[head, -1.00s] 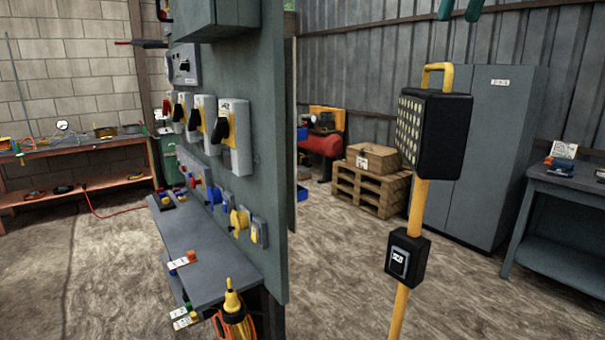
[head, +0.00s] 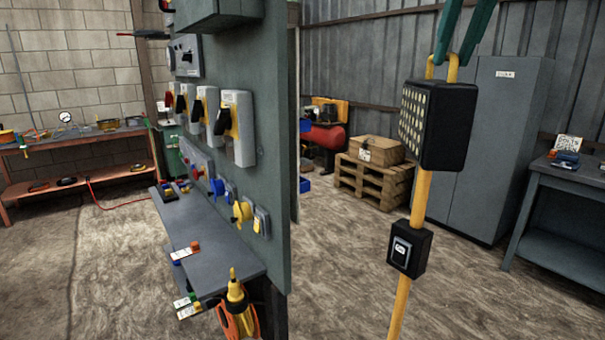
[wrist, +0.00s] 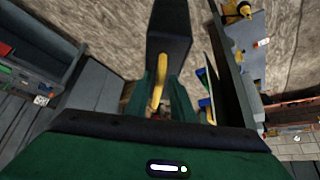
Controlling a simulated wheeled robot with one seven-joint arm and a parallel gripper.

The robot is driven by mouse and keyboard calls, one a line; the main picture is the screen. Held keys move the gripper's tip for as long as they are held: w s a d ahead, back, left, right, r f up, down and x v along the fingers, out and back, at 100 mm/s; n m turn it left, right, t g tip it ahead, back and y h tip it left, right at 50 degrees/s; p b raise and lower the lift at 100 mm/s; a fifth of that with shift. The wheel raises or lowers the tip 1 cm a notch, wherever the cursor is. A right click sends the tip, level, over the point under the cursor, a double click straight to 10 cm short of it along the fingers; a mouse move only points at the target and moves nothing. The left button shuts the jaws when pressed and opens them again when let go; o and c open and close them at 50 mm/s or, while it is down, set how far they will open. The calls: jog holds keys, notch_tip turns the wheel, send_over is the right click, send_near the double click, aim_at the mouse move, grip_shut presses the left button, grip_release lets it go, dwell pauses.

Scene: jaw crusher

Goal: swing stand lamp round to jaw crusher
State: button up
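The stand lamp (head: 437,125) has a black head with a lit-looking LED face turned left, a yellow handle on top and a yellow pole. A black switch box (head: 409,250) is on the pole. My gripper (head: 452,62) comes down from above, its green fingers at the lamp's handle. In the wrist view the yellow handle (wrist: 158,85) lies between my two fingers, with gaps beside it; the fingers stand apart. The lamp's black head also shows beyond them in the wrist view (wrist: 168,30). I cannot make out a jaw crusher in either view.
A grey panel with switches (head: 268,130) and a shelf (head: 215,240) stand left of the lamp. A grey cabinet (head: 505,140), a bench (head: 560,215) and a pallet with a box (head: 372,180) are behind it. Bare floor lies between panel and lamp.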

jog(key=shift+d+n+y, duration=0.35)
jog(key=shift+n+y, duration=0.1)
jog(key=shift+n, duration=0.35)
jog(key=shift+d+n+y, duration=0.35)
jog(key=shift+n+y, duration=0.1)
jog(key=shift+n, duration=0.35)
jog(key=shift+w+d+n+g+y, duration=0.2)
jog(key=shift+d+n+y, duration=0.35)
jog(key=shift+n, duration=0.55)
jog(key=shift+w+d+n+g+y, duration=0.2)
jog(key=shift+d+n+y, duration=0.3)
jog(key=shift+n, duration=0.6)
jog(key=shift+w+d+n+g+y, duration=0.35)
jog(key=shift+n+g+y, duration=0.1)
jog(key=shift+n, duration=0.55)
jog(key=shift+w+d+n+g+y, duration=0.2)
jog(key=shift+n+y, duration=0.05)
jog(key=shift+n, duration=0.35)
jog(key=shift+w+d+n+g+y, duration=0.15)
jog(key=shift+w+d+n+y, duration=0.1)
jog(key=shift+n, duration=0.35)
